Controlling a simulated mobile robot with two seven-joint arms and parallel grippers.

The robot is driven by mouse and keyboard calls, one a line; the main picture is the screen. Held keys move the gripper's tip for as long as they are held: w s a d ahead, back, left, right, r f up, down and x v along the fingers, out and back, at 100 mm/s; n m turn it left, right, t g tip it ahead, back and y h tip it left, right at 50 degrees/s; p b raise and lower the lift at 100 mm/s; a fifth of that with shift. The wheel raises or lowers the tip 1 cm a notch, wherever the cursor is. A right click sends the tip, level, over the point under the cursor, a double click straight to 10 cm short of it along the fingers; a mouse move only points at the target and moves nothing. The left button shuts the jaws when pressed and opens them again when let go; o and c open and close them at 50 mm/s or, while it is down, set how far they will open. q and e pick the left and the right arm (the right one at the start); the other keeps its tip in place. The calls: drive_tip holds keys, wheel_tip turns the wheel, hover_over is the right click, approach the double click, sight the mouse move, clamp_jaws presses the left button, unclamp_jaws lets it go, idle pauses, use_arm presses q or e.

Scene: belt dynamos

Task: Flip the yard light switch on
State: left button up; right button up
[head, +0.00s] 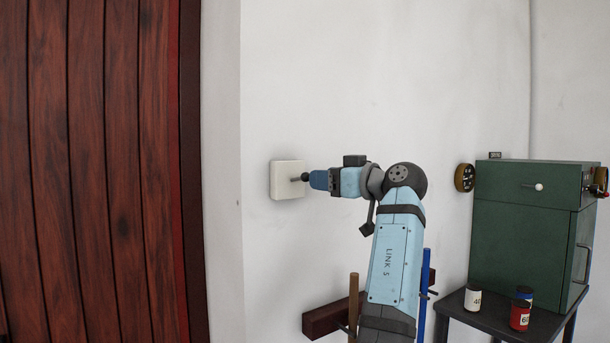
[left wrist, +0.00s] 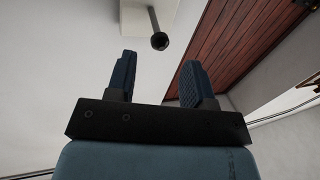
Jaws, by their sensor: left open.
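The yard light switch is a cream square plate (head: 284,180) on the white wall, with a short lever (head: 297,178) sticking out to a dark round knob. In the left wrist view the lever's black knob (left wrist: 159,41) shows beyond the fingertips, roughly between them from left to right. A corner of the plate (left wrist: 108,12) shows at the top edge. My left gripper (head: 314,179) is right beside the knob; in the left wrist view its two blue fingers (left wrist: 158,68) stand apart with nothing between them. Whether it touches the knob is unclear. My right gripper is out of view.
A dark red wooden door (head: 95,170) fills the left. A green cabinet (head: 525,225) stands on a dark table (head: 490,316) at the right, with small labelled cans (head: 519,314) in front. A wooden wall rack (head: 325,318) holds rods below my arm.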

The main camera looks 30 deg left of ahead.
sight(305, 176)
use_arm(q)
drive_tip(key=a, duration=0.6)
drive_tip(key=shift+w+p, duration=0.35)
drive_tip(key=shift+w, duration=0.05)
drive_tip(key=shift+c, duration=0.5)
clamp_jaws()
drive_tip(key=r+h+p, duration=0.1)
drive_tip(key=p, duration=0.1)
drive_tip(key=shift+a+r+p, duration=0.1)
drive_tip(key=shift+r+p, duration=0.2)
drive_tip(key=shift+p, duration=0.05)
drive_tip(key=shift+m+h+p, duration=0.3)
drive_tip(key=shift+h+p, duration=0.1)
drive_tip(key=shift+h, duration=0.2)
drive_tip(key=shift+a+h+p, duration=0.1)
drive_tip(key=shift+h+p, duration=0.2)
drive_tip(key=shift+f, duration=0.1)
drive_tip(key=shift+o, duration=0.5)
unclamp_jaws()
